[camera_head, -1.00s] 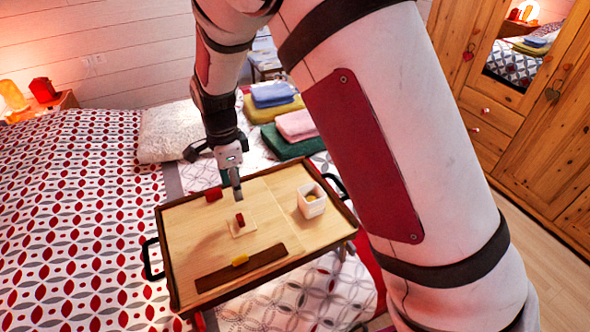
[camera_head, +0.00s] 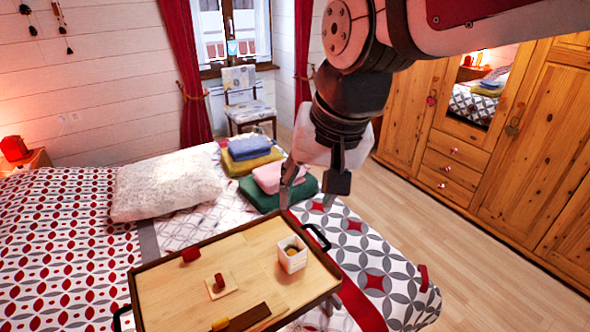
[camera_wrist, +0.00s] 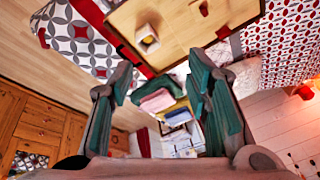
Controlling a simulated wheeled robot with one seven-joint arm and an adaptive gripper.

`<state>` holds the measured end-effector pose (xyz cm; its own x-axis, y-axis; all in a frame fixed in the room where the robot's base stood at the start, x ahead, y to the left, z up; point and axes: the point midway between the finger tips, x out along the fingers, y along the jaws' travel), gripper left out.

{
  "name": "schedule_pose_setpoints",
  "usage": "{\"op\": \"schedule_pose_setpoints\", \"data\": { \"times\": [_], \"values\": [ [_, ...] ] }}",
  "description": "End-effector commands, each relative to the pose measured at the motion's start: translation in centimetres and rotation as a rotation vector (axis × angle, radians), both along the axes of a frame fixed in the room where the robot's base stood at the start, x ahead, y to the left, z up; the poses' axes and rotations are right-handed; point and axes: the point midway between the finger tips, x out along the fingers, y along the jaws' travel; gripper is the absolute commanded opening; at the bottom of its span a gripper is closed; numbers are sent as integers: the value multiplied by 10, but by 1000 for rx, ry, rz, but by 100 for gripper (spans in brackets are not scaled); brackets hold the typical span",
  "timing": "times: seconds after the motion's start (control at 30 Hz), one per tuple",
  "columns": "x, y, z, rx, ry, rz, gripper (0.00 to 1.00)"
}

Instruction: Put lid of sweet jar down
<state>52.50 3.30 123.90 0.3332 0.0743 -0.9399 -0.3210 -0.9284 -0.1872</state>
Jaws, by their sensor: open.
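The lid, a pale square plate (camera_head: 232,289) with a red knob (camera_head: 219,280), lies flat on the wooden tray (camera_head: 185,275). The sweet jar (camera_head: 292,262), a white square box with something yellow inside, stands open on the tray to the right of the lid. It also shows in the wrist view (camera_wrist: 147,39). My gripper (camera_head: 314,180) is open and empty. It hangs in the air to the right of and above the tray, apart from lid and jar. In the wrist view nothing is between the fingers (camera_wrist: 158,80).
A red block (camera_head: 190,255) and a dark strip (camera_head: 248,318) with a yellow piece also lie on the tray, which rests on the bed. Folded towels (camera_head: 255,160) and a pillow (camera_head: 163,184) are behind it. A wooden wardrobe (camera_head: 530,140) stands at right.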

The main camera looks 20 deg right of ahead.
Motion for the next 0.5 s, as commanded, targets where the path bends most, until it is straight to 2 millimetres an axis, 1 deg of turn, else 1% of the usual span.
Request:
{"op": "schedule_pose_setpoints", "data": {
  "times": [0.03,0.1,0.2,0.33,0.5],
  "values": [
    [-16,-8,6,-28,-34,47,44],
    [-35,-16,9,-73,-70,120,44],
    [-58,-25,10,-135,-107,206,44],
    [-75,-32,10,-194,-136,281,44],
    [-83,-35,8,-220,-144,315,44]
  ]
}}
